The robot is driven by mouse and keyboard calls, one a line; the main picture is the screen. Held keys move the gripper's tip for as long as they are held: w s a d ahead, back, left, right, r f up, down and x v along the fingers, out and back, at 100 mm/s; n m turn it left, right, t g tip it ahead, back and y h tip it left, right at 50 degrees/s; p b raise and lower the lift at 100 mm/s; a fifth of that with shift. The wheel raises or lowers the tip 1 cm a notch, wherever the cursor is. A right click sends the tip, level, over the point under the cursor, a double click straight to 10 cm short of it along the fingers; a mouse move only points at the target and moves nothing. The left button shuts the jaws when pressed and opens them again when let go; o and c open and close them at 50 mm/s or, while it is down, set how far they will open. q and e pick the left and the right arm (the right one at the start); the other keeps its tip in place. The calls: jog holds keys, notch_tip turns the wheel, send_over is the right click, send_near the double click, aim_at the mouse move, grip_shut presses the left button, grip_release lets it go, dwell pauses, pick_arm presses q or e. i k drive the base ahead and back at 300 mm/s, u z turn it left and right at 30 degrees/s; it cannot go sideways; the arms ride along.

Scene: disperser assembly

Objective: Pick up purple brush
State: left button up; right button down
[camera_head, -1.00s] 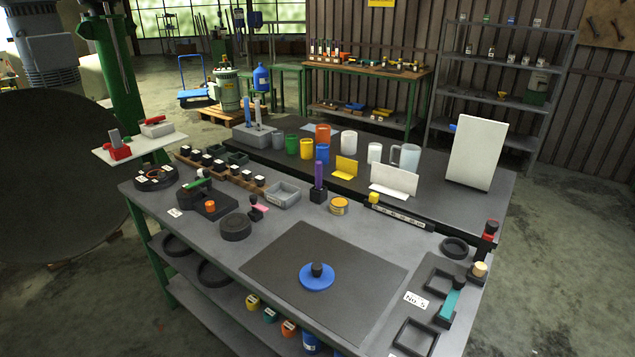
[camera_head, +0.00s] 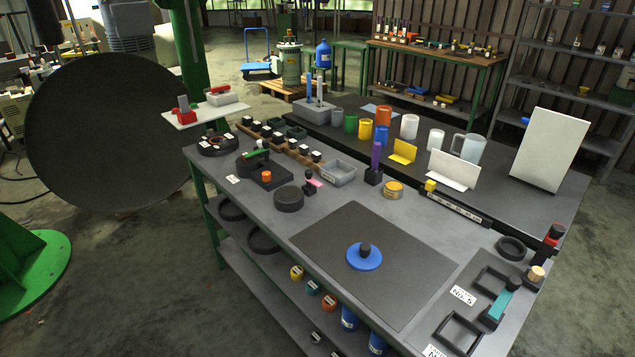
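The purple brush (camera_head: 377,156) stands upright in a small dark holder (camera_head: 373,176) near the middle of the workbench. It is right of the grey tray and left of the yellow round tin. Neither of my grippers shows in the head view, so their state cannot be seen.
The workbench (camera_head: 262,204) carries a dark mat (camera_head: 340,233) with a blue disc (camera_head: 372,260). A grey tray (camera_head: 339,172) and a yellow tin (camera_head: 393,189) flank the brush. Several cups stand behind, with a white panel (camera_head: 550,150) at right.

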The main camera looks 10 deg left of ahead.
aim_at(376, 146)
jog(key=u, duration=1.65)
jog(key=i, duration=1.35)
jog(key=z, duration=3.35)
